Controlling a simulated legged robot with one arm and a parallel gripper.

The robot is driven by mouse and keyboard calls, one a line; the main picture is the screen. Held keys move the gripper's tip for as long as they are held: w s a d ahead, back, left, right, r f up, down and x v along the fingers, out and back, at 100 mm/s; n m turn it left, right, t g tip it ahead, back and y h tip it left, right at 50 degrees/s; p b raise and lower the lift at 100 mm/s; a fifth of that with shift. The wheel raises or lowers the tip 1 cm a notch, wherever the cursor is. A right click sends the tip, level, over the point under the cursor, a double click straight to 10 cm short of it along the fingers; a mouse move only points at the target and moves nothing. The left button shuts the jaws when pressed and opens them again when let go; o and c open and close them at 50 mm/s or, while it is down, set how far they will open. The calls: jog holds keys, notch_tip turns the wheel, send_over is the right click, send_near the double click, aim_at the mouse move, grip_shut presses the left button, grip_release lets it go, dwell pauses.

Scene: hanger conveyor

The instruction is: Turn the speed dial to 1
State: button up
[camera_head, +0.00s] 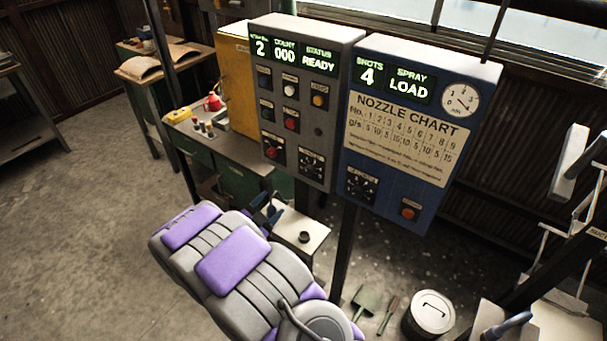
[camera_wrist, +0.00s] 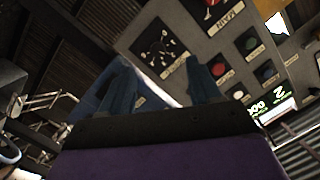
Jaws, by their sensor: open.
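A black rotary dial (camera_head: 311,165) with pale marks around it sits at the lower right of the grey control panel (camera_head: 319,105). It also shows in the wrist view (camera_wrist: 160,52), ahead of my fingers. A second black dial (camera_head: 361,187) is on the lower left of the blue panel (camera_head: 430,75). The labels by the dials are too small or blurred to read, and so are their settings.
The grey panel carries several buttons and a red MAIN switch (camera_wrist: 213,12); its display reads 2, 000, READY. The blue panel has a nozzle chart (camera_head: 405,125) and an orange-red button (camera_head: 409,213). A small stand (camera_head: 300,230) is below; a lidded bin (camera_head: 428,315) is on the floor.

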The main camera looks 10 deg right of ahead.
jog(key=s+h, duration=0.1)
jog(key=s, duration=0.1)
jog(key=b, duration=0.2)
send_near(307, 173)
jog(key=shift+h, duration=0.4)
jog(key=x, duration=0.8)
jog(key=shift+w+f, duration=0.2)
jog(key=shift+w, duration=0.15)
jog(key=shift+c, duration=0.3)
jog(key=c, duration=1)
jog(key=shift+p, duration=0.3)
